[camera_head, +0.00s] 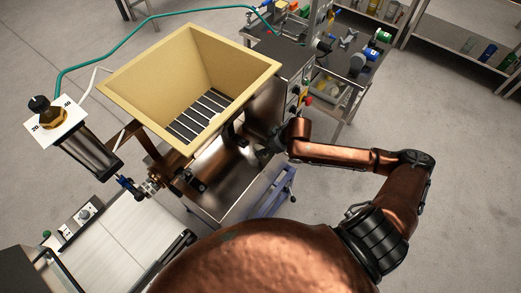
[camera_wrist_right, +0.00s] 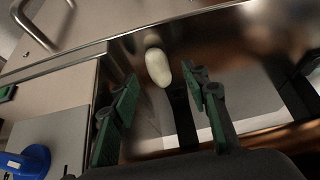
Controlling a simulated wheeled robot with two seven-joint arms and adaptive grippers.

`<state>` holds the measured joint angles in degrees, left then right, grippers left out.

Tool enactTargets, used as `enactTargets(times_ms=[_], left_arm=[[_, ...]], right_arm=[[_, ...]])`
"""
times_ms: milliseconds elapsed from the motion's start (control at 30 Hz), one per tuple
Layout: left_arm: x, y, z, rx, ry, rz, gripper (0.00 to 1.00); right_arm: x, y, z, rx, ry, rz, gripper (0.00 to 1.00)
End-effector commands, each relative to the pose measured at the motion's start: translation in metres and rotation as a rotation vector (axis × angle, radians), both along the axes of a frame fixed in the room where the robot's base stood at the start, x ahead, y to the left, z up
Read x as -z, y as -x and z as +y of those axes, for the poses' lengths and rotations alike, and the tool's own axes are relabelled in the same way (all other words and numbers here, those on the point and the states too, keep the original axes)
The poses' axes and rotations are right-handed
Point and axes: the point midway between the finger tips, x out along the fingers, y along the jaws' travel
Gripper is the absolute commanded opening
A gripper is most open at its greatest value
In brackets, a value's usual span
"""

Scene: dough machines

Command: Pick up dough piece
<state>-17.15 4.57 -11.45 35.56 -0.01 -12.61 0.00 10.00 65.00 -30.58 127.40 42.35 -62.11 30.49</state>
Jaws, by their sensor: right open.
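The dough piece (camera_wrist_right: 158,67) is a pale, smooth oval lump on a shiny metal surface in the right wrist view. I cannot make it out in the head view. My right gripper (camera_wrist_right: 161,80) is open, with a green-padded finger on each side of the picture. The dough shows between and just beyond the fingertips, apparently not held. In the head view my right gripper (camera_head: 264,155) is small and dark, at the metal machine below the yellow hopper (camera_head: 240,68). My left gripper is not in view.
A white conveyor belt (camera_head: 125,240) lies at the lower left. A cylinder with a dial plate (camera_head: 54,121) stands left of the hopper. A cluttered metal table (camera_head: 345,75) is behind the machine. Open floor (camera_head: 465,150) lies to the right. A blue knob (camera_wrist_right: 28,163) shows in the wrist view.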

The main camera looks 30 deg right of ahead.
Motion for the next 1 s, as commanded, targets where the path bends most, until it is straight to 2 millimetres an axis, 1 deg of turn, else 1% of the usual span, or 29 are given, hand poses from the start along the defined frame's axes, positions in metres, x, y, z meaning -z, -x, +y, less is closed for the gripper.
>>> enactTargets(times_ms=[33,133,233,433,1000], left_arm=[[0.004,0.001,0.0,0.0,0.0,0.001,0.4],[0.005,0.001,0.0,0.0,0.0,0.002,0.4],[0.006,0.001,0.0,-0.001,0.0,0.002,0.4],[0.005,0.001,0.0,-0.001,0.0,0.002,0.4],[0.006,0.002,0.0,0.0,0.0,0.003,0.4]], right_arm=[[0.009,-0.004,0.001,0.001,0.0,0.0,0.42],[0.017,-0.009,0.003,-0.001,0.0,-0.001,0.42],[0.02,-0.011,0.004,0.0,0.002,-0.002,0.42],[0.02,-0.011,0.004,-0.001,0.002,-0.002,0.42],[0.02,-0.011,0.004,0.0,0.001,-0.001,0.04]])
